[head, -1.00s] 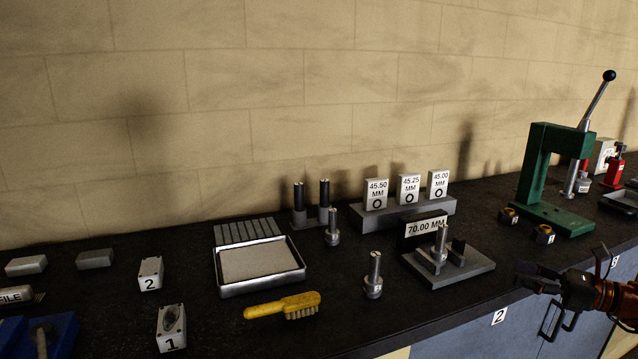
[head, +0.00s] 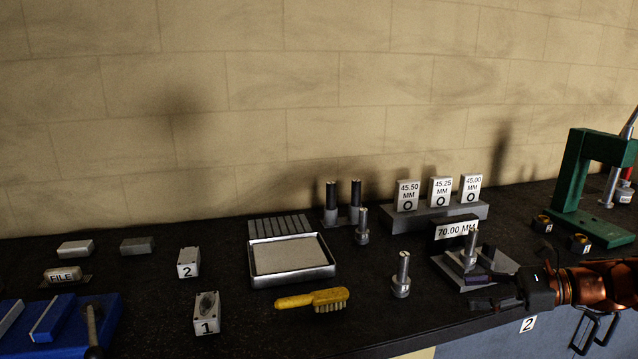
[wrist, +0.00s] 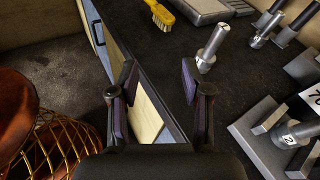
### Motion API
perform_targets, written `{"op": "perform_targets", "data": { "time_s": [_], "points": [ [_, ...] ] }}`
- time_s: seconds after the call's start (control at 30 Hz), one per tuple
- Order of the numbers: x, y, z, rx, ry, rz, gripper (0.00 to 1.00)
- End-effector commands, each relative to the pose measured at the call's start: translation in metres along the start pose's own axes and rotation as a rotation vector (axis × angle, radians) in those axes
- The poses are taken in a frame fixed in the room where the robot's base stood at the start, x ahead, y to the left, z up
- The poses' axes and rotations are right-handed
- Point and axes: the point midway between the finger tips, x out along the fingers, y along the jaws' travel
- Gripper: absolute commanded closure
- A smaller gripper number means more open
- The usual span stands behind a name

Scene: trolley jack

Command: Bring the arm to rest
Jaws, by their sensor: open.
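My gripper (head: 492,291) is at the right of the head view, in front of the 70.00 MM stand (head: 448,268) and above the front part of the bench. In the wrist view my gripper (wrist: 158,85) has its two fingers spread wide with nothing between them. Below the fingers lie the bench's front edge and the cabinet front. A metal pin with a round base (wrist: 211,48) stands beyond the right finger, apart from it. The same kind of pin (head: 401,275) stands left of the gripper in the head view.
The dark bench (head: 350,335) holds a yellow brush (head: 312,299), a tray (head: 290,259), marked blocks 1 (head: 207,313) and 2 (head: 188,263), and a blue vise-like fixture (head: 60,325). A gauge rack (head: 437,214) and green press (head: 575,180) stand behind. Bare bench lies front centre.

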Motion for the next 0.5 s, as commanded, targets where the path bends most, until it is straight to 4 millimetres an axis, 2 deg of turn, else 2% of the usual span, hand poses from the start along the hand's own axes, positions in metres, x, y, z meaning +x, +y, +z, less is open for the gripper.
{"op": "perform_targets", "data": {
  "time_s": [0.03, 0.2, 0.3, 0.5],
  "points": [
    [0.019, 0.012, 0.011, -0.040, 0.028, 0.052, 0.52],
    [0.068, 0.059, 0.028, -0.175, 0.122, 0.219, 0.52],
    [0.090, 0.089, 0.034, -0.260, 0.176, 0.316, 0.52],
    [0.117, 0.152, 0.040, -0.442, 0.278, 0.512, 0.52]
  ]
}}
